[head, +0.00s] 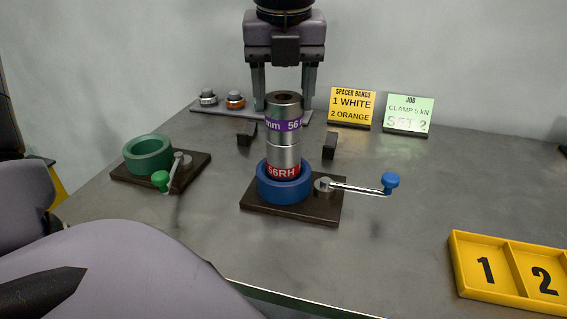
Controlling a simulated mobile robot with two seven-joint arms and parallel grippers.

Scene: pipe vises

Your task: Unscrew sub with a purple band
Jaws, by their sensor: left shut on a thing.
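A steel sub with a purple band (283,126) stands upright on top of a lower steel piece with a red band (283,171) marked "56RH". The lower piece stands in the blue vise (284,191), whose crank with a blue knob (390,180) points right. My left gripper (284,107) comes down from above, its two fingers on either side of the sub's upper end, above the purple band. It is shut on the sub. A seam shows between sub and lower piece; any thread is hidden. My right gripper is not in view.
A green vise (148,154) with a green-knobbed crank stands left. Two small ringed fittings (235,100) sit on a back strip. Dark blocks (330,145) flank the stack. Signs (352,106) stand behind. A yellow numbered tray (510,272) lies front right. Table between is clear.

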